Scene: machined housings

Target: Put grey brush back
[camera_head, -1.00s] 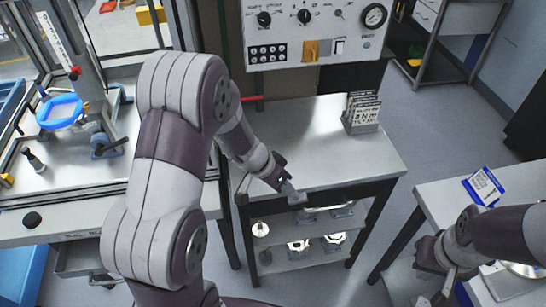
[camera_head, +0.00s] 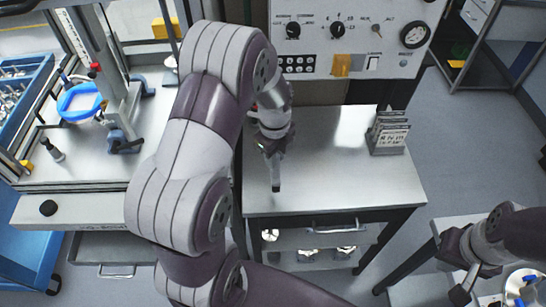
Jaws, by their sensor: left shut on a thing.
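My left gripper (camera_head: 274,168) is over the left part of the steel side table (camera_head: 330,190), pointing down. It is shut on a slim grey piece, likely the grey brush (camera_head: 276,182), whose dark lower end points at the tabletop. I cannot tell whether that end touches the top. The jaws hide the rest of it. My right gripper (camera_head: 466,280) is low at the right, beside the right-hand table. Its jaw opening is not clear.
A rack of cards (camera_head: 388,133) stands at the back right of the side table. Metal parts (camera_head: 345,252) sit on its lower shelf. The left workbench carries a blue ring (camera_head: 80,101) and a small dark-tipped bottle (camera_head: 52,149); a drawer (camera_head: 105,252) is open below it. The table's middle is clear.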

